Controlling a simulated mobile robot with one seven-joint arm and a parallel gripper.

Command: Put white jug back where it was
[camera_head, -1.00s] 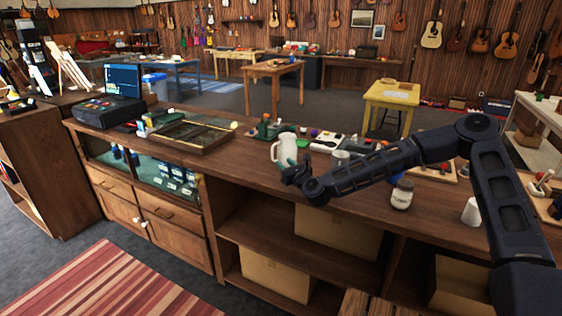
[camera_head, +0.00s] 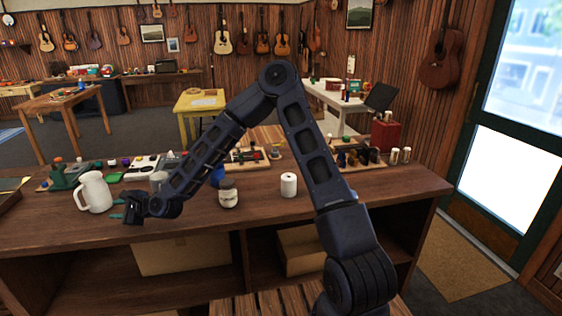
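The white jug (camera_head: 96,192) stands upright on the wooden counter (camera_head: 265,208), toward the left of the view, with its handle on the left. My gripper (camera_head: 117,208) is just to the right of the jug's lower part, low over the counter. Its two teal fingertips show apart, with nothing visible between them. I cannot tell whether a fingertip touches the jug.
A grey cup (camera_head: 158,180) is partly hidden behind my arm. A labelled jar (camera_head: 228,194) and a white roll (camera_head: 288,185) stand to the right. A green tool (camera_head: 66,174) sits behind the jug. The counter's front strip is mostly clear.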

